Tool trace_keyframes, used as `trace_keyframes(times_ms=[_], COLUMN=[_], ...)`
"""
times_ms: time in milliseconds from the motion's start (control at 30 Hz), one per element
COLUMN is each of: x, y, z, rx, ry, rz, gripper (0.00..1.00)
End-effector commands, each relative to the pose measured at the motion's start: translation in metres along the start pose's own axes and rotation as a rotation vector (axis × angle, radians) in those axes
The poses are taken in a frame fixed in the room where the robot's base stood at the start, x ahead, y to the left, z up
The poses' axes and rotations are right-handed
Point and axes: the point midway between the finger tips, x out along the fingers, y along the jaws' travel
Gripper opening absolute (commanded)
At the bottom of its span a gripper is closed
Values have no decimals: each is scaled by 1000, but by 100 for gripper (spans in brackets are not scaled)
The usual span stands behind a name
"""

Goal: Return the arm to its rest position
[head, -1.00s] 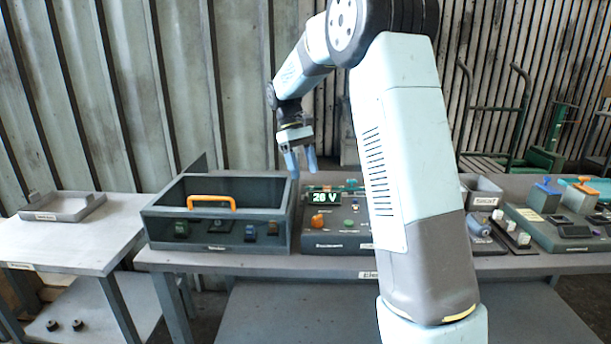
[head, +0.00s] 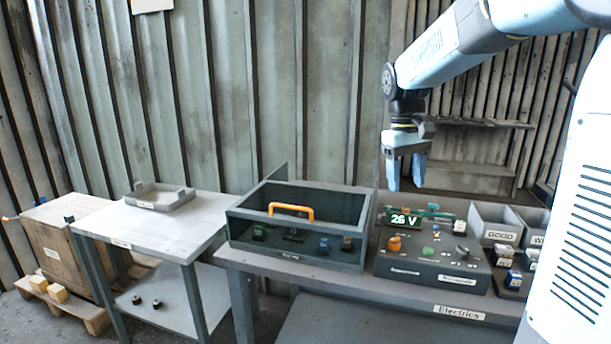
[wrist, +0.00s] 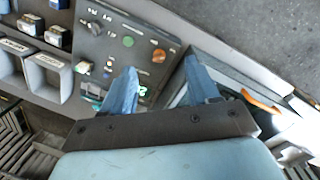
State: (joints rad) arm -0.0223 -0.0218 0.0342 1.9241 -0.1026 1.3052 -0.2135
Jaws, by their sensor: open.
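My gripper (head: 406,175) hangs from my raised arm with its blue fingers pointing down. It is above the back of the electrics bench, over the area between the dark box and the control panel. In the wrist view my gripper's two blue fingers (wrist: 162,90) are apart, with nothing between them. The control panel (head: 462,275) shows behind the fingers and its display reads 26 V.
The dark box (head: 290,258) with an orange handle (head: 291,211) stands left of the panel. Bins labelled GOOD (head: 497,236) and one partly hidden sit to the right. A side table (head: 185,235) with a tray (head: 160,197) and a wooden crate (head: 60,240) stand further left.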

Motion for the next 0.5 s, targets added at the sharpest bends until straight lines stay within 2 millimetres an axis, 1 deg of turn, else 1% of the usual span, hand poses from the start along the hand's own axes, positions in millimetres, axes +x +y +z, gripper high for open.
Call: trace_keyframes(times_ms=[33,233,500], x=[-4,-11,-9], y=[-3,-14,-30], z=[14,58,116], rx=[14,75,158], ry=[27,136,281], rz=[3,8,7], gripper=[60,60,60])
